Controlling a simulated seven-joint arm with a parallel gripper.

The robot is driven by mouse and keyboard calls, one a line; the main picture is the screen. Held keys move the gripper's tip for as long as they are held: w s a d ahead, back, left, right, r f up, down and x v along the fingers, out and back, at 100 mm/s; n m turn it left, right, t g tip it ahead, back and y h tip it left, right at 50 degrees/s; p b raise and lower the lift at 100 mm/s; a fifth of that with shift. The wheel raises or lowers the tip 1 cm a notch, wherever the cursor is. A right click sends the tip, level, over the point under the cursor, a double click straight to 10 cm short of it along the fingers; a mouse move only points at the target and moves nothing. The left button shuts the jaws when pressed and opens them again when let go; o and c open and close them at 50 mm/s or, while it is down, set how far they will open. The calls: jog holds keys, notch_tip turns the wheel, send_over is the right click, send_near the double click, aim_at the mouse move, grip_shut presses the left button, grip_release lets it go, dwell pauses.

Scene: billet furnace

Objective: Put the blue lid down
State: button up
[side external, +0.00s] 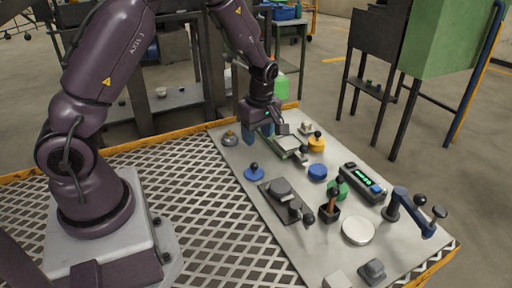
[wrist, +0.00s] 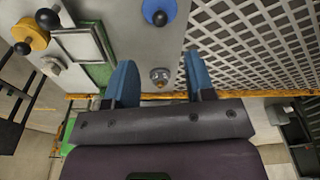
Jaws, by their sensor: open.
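The blue lid (side external: 254,174) is a flat disc with a black ball knob. It lies on the grey tabletop, left of the blue round block (side external: 318,172), and is apart from it. In the wrist view the blue lid (wrist: 152,8) shows at the top edge, beyond my fingers. My gripper (side external: 258,139) is above the far part of the table, behind the lid. In the wrist view my gripper (wrist: 160,66) has its two blue fingers spread with nothing held. A small metal dome with a brassy part (wrist: 160,77) shows between the fingers, and I cannot tell its height gap.
A yellow knobbed piece (side external: 317,144), a green framed tray (side external: 287,146), a green knobbed piece (side external: 338,189), a display box (side external: 362,183), a white disc (side external: 358,230) and a blue lever (side external: 410,212) crowd the right side.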

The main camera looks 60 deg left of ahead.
jog(key=s+d+r+m+t+h, duration=0.1)
jog(key=s+d+r+m, duration=0.3)
jog(key=r, duration=0.4)
jog(key=s+d+r+m+t+h, duration=0.1)
jog(key=s+d+r+m+t, duration=0.1)
jog(key=d+r+m, duration=0.4)
jog(key=s+d+r+m+t, duration=0.2)
jog(key=s+r+m, duration=0.5)
jog(key=s+m, duration=0.3)
jog(key=shift+s+r+t+y, duration=0.3)
jog(key=shift+s+r+t, duration=0.1)
jog(key=shift+s, duration=0.2)
